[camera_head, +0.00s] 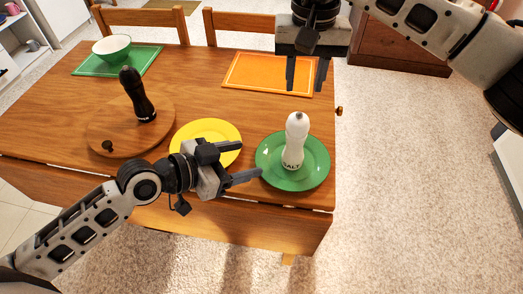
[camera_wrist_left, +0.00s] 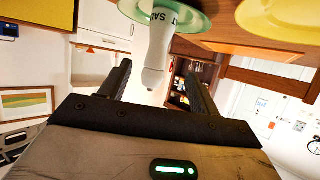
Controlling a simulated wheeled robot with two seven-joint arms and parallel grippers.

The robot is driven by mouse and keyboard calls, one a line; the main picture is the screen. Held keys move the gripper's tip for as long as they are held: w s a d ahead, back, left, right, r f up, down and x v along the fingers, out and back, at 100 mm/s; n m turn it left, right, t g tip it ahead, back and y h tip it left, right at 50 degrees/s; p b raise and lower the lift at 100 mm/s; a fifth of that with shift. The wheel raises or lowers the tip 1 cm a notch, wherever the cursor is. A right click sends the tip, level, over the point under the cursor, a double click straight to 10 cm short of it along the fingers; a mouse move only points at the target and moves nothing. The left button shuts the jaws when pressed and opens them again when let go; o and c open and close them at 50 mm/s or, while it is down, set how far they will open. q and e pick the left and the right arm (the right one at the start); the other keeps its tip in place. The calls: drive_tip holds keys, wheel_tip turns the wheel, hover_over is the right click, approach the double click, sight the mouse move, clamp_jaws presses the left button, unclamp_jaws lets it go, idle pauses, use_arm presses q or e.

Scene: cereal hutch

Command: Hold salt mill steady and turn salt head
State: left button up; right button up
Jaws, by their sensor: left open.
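The white salt mill (camera_head: 295,140) stands upright on the green plate (camera_head: 318,176) at the table's right front. My left gripper (camera_head: 250,160) is open and empty, just left of the mill, its fingers pointing at it. In the left wrist view, the salt mill (camera_wrist_left: 160,50) appears upside down, in the gap between the spread fingers (camera_wrist_left: 160,85) and beyond them, with part of its lettering visible. My right gripper (camera_head: 306,73) hangs over the orange mat, behind the mill and well above it, with its fingers apart and nothing between them.
A yellow plate (camera_head: 190,131) lies partly under my left gripper. A dark pepper mill (camera_head: 138,95) stands on a round wooden board (camera_head: 105,130) at left. An orange mat (camera_head: 245,75) and a green mat (camera_head: 85,67) with a bowl (camera_head: 112,47) lie at the back.

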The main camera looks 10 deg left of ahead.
sight(287, 149)
use_arm(q)
drive_tip(key=x, duration=1.5)
drive_tip(key=shift+w+d, duration=0.1)
